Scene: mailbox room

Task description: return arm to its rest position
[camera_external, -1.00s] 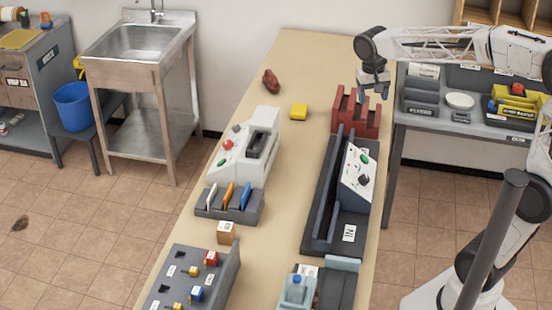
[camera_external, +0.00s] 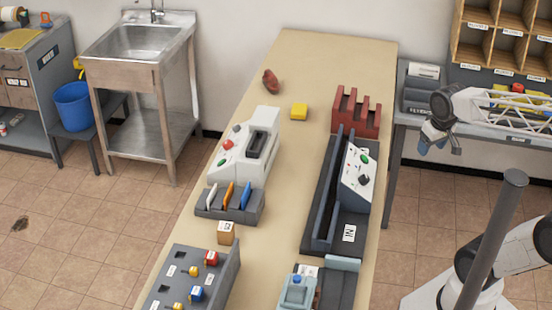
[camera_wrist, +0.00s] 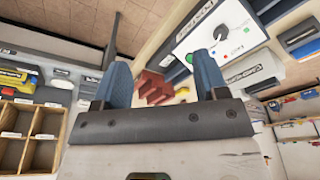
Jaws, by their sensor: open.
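My gripper (camera_external: 436,147) is off the right edge of the long table (camera_external: 325,55), in front of the grey side bench, in the external view. In the wrist view my gripper (camera_wrist: 165,85) shows two blue fingers spread apart with nothing held between them. The red slotted rack (camera_wrist: 153,88) shows beyond the gap between the fingers, at a distance. The same red rack (camera_external: 356,112) stands on the table to the left of my gripper in the external view.
The side bench (camera_external: 415,118) with trays stands behind my gripper. Wooden pigeonholes (camera_external: 503,35) are at the back right. A dark post (camera_external: 495,235) rises near my base. A control box (camera_external: 357,178) stands on the table's right side.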

